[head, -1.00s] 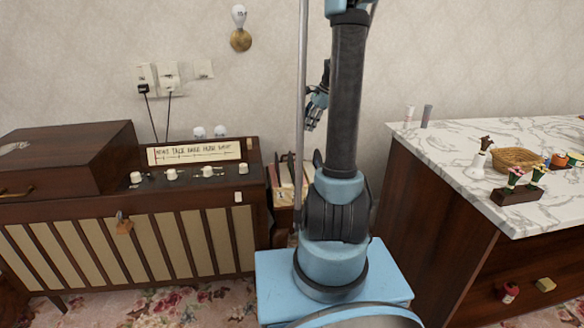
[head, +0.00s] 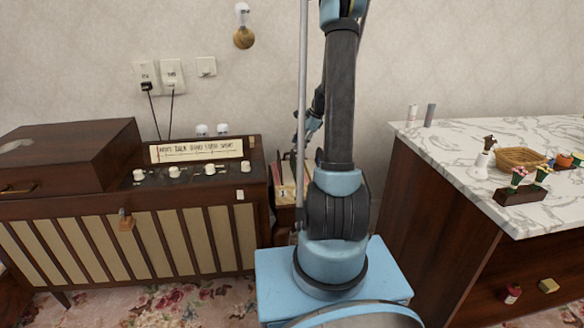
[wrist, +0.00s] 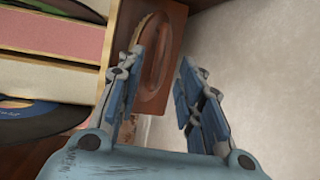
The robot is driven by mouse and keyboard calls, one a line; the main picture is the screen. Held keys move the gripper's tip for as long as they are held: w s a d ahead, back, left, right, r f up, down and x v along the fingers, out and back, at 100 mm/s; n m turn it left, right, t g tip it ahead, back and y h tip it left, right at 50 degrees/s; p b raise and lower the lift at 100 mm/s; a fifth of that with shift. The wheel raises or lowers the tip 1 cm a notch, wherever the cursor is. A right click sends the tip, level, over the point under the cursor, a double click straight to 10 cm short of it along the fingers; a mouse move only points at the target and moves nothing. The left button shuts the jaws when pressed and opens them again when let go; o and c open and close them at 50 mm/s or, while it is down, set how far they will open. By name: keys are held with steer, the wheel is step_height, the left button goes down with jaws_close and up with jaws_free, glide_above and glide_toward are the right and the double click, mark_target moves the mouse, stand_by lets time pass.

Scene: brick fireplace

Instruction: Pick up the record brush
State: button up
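A reddish-brown wooden piece with an oval groove and a pale bristly edge, which looks like the record brush (wrist: 162,55), shows in the wrist view at top middle. It lies beyond my gripper (wrist: 160,75), whose two fingers are spread apart with nothing held between them. The left finger overlaps the brush's left side in the picture; I cannot tell whether they touch. In the head view my gripper (head: 306,133) hangs behind my arm, above the record rack (head: 284,215). I cannot make out the brush in the head view.
Record sleeves (wrist: 55,38) and a dark disc (wrist: 38,122) are left of my gripper, with the pale wall (wrist: 260,70) to the right. The radio cabinet (head: 140,235) stands left of the rack. A marble-topped counter (head: 450,140) stands to the right.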

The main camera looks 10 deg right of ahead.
steer(key=shift+x, duration=2.7)
steer(key=shift+d, duration=0.15)
jaws_close()
